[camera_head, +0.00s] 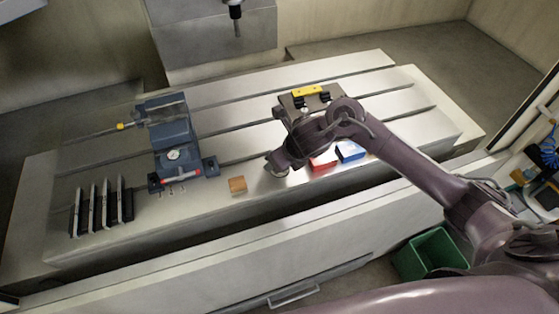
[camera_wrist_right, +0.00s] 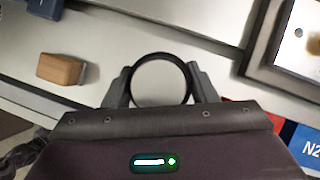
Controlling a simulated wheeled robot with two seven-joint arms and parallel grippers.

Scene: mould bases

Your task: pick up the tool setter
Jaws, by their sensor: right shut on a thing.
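The tool setter (camera_wrist_right: 162,82) shows in the right wrist view as a round piece with a dark rim and a pale grey top. My right gripper (camera_wrist_right: 161,88) is shut on it, with one finger on each side of the rim. In the head view my right gripper (camera_head: 277,168) is low over the front part of the machine table, and my wrist hides most of the tool setter there. I cannot tell whether it touches the table. My left gripper is not in view.
The slotted table (camera_head: 225,205) carries a vise (camera_head: 172,145), a rack of upright plates (camera_head: 100,205), a wooden block (camera_head: 237,184), a red box (camera_head: 323,161), a blue box (camera_head: 350,151) and a yellow-topped item (camera_head: 307,91). A spindle (camera_head: 236,14) hangs behind. A green bin (camera_head: 430,253) stands in front.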

